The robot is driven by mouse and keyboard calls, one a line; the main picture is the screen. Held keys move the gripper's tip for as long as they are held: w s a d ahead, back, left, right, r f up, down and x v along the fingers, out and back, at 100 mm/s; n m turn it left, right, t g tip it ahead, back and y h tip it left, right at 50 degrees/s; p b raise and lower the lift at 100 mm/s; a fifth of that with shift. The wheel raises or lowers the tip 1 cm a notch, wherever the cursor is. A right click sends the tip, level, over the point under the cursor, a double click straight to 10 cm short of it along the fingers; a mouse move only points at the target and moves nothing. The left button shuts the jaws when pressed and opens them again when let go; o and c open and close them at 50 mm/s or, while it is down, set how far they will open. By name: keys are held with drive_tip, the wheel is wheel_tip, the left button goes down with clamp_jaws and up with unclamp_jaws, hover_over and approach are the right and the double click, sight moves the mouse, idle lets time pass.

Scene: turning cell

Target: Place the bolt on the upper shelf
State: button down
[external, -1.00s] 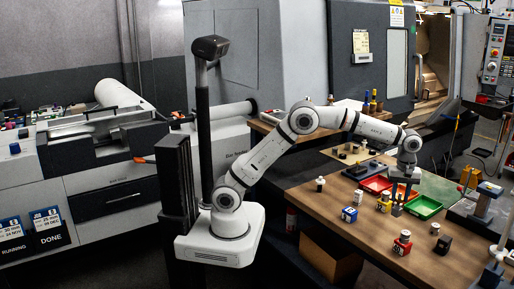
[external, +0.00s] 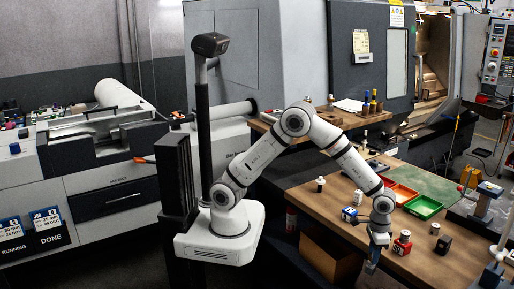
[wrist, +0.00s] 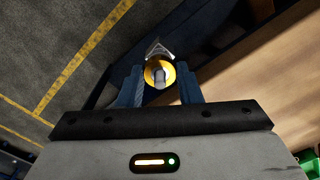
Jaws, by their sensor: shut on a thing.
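My gripper (external: 373,262) points down at the front edge of the lower bench, left of a red block. In the wrist view my gripper (wrist: 160,88) is shut on the bolt (wrist: 159,76), seen end-on as a grey pin within a yellow ring, with a pale angular part beyond. The bolt is too small to make out in the external view. The upper shelf (external: 338,117) is the raised wooden board behind the bench, well above and behind my gripper.
The lower bench (external: 330,205) carries a blue block (external: 349,214), the red block (external: 402,243), a black block (external: 443,244), a red tray (external: 402,193) and a green tray (external: 423,207).

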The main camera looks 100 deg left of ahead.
drive_tip(key=s+a+f+m+p, duration=0.1)
drive_tip(key=s+a+f+m, duration=0.1)
drive_tip(key=s+a+f, duration=0.35)
wheel_tip(320, 180, up, 26)
drive_tip(key=s, duration=0.2)
drive_tip(key=w+a+n, duration=0.3)
drive_tip(key=a+n, duration=0.7)
drive_tip(key=w+a+n, duration=0.2)
drive_tip(key=a+n, duration=0.7)
drive_tip(key=a, duration=0.2)
drive_tip(key=s+a+n, duration=0.2)
drive_tip(key=a+n, duration=0.7)
drive_tip(key=a, duration=0.2)
drive_tip(key=s+a+n, duration=0.2)
drive_tip(key=a+n, duration=0.6)
drive_tip(key=a, duration=0.2)
drive_tip(key=f, duration=0.5)
drive_tip(key=shift+s+a+f+p, duration=0.1)
drive_tip(key=shift+s+f+p, duration=0.05)
drive_tip(key=shift+s+p, duration=0.15)
drive_tip(key=shift+w, duration=0.1)
